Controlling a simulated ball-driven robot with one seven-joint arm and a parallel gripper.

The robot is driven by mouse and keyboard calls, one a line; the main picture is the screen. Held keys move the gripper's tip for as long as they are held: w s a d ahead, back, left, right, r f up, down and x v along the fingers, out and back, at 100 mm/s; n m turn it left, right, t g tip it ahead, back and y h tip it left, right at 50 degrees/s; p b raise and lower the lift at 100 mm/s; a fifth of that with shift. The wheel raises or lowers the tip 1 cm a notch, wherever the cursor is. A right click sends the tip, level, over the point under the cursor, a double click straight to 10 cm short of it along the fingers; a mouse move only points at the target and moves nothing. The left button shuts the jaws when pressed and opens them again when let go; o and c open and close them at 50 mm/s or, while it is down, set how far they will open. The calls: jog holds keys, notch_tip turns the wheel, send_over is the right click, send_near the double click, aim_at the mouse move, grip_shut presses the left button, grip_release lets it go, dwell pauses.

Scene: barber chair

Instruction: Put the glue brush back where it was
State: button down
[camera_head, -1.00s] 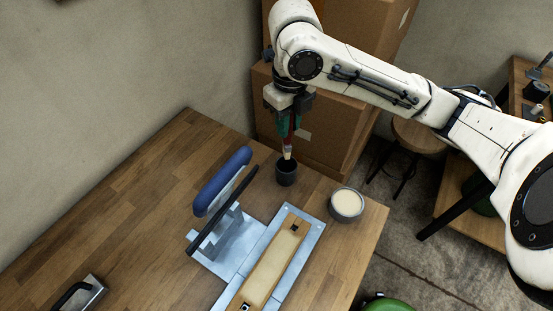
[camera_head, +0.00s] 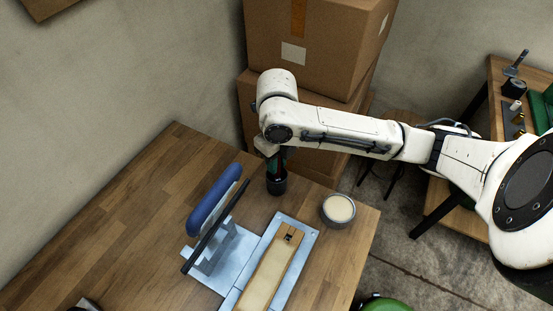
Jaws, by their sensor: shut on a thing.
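My gripper (camera_head: 277,160) points down over the back part of the wooden table. It is shut on the glue brush (camera_head: 281,168), of which only a little of the dark red handle shows between the fingers. The brush's lower end is down inside a small dark cup (camera_head: 277,184), so its bristles are hidden. The cup stands upright on the table. A round grey pot of pale glue (camera_head: 339,209) stands to the right of the cup, apart from it.
A metal jig with a blue handle (camera_head: 214,200) stands left of the cup. A metal plate holding a wooden strip (camera_head: 272,270) lies in front. Cardboard boxes (camera_head: 310,50) are stacked behind the table. The table's left part (camera_head: 120,220) is mostly clear.

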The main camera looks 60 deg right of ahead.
jog(key=shift+f, duration=0.1)
jog(key=c, duration=1.4)
grip_release()
jog(key=shift+f, duration=0.1)
jog(key=o, duration=0.4)
notch_tip(320, 180, up, 12)
jog(key=shift+r, duration=0.25)
